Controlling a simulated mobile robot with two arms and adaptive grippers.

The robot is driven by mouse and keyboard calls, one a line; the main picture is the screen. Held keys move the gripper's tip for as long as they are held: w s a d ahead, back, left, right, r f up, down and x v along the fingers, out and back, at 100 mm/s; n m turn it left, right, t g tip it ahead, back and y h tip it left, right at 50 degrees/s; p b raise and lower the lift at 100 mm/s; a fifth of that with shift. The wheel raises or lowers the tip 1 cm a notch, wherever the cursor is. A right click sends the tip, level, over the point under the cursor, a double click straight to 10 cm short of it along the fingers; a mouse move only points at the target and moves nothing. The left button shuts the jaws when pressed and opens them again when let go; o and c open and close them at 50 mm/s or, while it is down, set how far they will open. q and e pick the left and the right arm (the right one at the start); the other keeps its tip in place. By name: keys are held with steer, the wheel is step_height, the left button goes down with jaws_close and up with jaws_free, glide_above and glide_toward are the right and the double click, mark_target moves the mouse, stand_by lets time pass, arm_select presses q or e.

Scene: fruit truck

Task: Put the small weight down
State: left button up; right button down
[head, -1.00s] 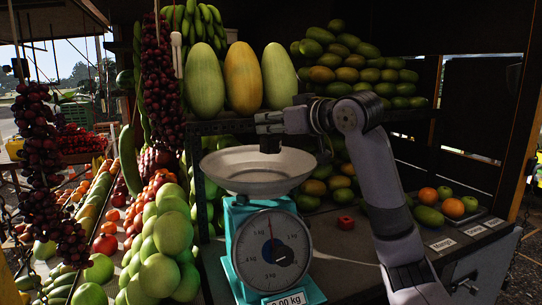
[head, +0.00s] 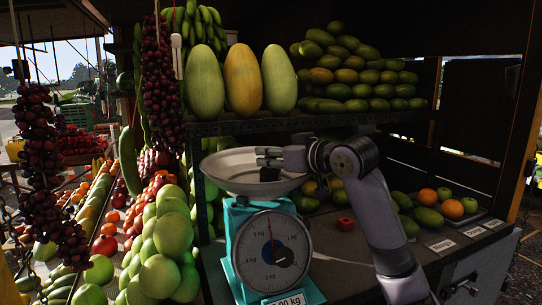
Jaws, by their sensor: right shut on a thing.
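The small dark weight (head: 269,175) hangs under the fingers of my right gripper (head: 268,160), over the inside of the pale weighing pan (head: 230,172). My right gripper is shut on the weight, with its arm coming in from the right. I cannot tell whether the weight's underside touches the pan. The pan sits on a turquoise scale (head: 233,240) with a round white dial (head: 270,250). The needle points about straight up. My left gripper is not in view.
A small red block (head: 343,225) lies on the dark counter, with free counter around it. Three large melons (head: 243,78) stand on the shelf behind the pan. Green fruit (head: 160,275) is piled close left of the scale. Oranges (head: 452,208) sit at the right.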

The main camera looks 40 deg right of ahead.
steer(key=c, duration=1.4)
jaws_free()
steer(key=shift+s, duration=0.35)
steer(key=b+v, duration=0.3)
steer(key=v, duration=0.7)
steer(key=shift+s+d+r+b, duration=0.15)
steer(key=shift+s+b, duration=0.1)
steer(key=shift+b, duration=0.15)
steer(key=shift+s+r, duration=0.1)
steer(key=shift+s, duration=0.3)
